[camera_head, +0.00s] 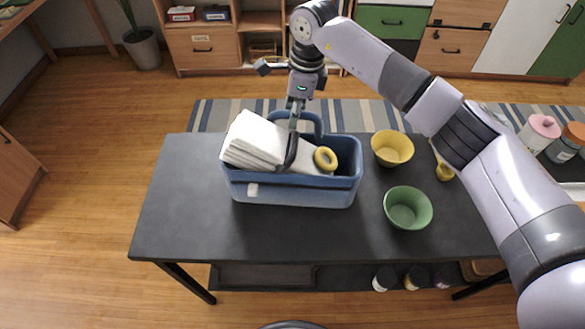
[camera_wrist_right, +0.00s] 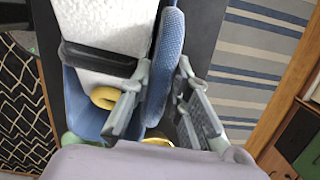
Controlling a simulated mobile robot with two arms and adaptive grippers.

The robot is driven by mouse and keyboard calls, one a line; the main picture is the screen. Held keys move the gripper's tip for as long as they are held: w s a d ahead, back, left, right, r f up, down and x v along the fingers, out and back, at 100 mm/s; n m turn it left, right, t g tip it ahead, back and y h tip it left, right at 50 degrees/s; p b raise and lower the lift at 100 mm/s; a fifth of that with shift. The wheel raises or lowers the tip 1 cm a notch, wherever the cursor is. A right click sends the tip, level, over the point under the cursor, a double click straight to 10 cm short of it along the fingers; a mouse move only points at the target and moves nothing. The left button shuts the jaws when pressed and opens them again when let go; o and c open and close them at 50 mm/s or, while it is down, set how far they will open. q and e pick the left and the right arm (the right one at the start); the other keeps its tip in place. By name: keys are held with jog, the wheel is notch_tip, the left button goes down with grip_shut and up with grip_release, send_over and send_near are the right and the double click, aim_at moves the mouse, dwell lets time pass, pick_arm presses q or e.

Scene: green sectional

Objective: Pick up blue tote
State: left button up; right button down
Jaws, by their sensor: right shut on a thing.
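The blue tote (camera_head: 300,192) stands on the dark table, with a folded white towel (camera_head: 254,141) and a yellow ring (camera_head: 326,159) inside it. Its blue raised handle (camera_head: 312,119) is on the far side. My right gripper (camera_head: 296,122) reaches down over the far rim and is shut on the tote at this handle. In the right wrist view the blue handle (camera_wrist_right: 163,75) lies between the grey fingers (camera_wrist_right: 158,95). A dark bar crosses the towel beside the fingers. My left gripper is in neither view.
On the dark table (camera_head: 180,215), a yellow bowl (camera_head: 392,148) and a green bowl (camera_head: 408,208) stand right of the tote. A yellow cup (camera_head: 444,172) is partly behind my right arm. The table's left side is clear. A striped rug (camera_head: 215,115) lies beyond.

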jog(key=shift+w+r, duration=0.1)
jog(key=shift+r, duration=0.05)
jog(key=shift+r, duration=0.55)
notch_tip(320, 180, up, 19)
jog(key=b, duration=0.2)
jog(key=shift+f, duration=0.1)
